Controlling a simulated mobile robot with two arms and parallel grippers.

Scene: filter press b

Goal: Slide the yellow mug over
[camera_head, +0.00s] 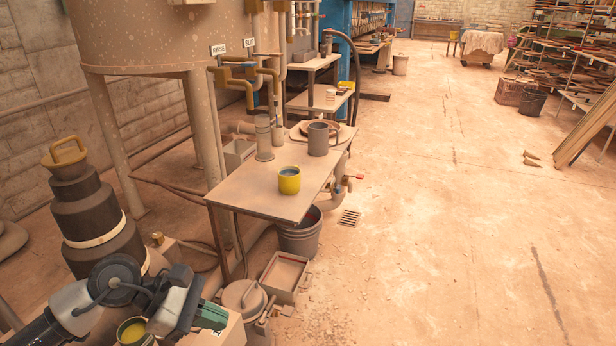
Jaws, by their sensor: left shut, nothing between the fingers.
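The yellow mug (289,181) stands upright near the front right part of a small beige table (245,190). Its inside looks grey-blue. My left gripper (212,316) is at the bottom left of the head view, in front of the table and well apart from the mug. It is shut and empty. My right gripper is not in the head view.
A grey mug (318,139), a grey cylinder (264,138) and plates (322,130) stand behind the yellow mug. A bucket (300,235) is below the table's right edge. A dark stepped pump (100,215) stands left. The floor at right is largely clear.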

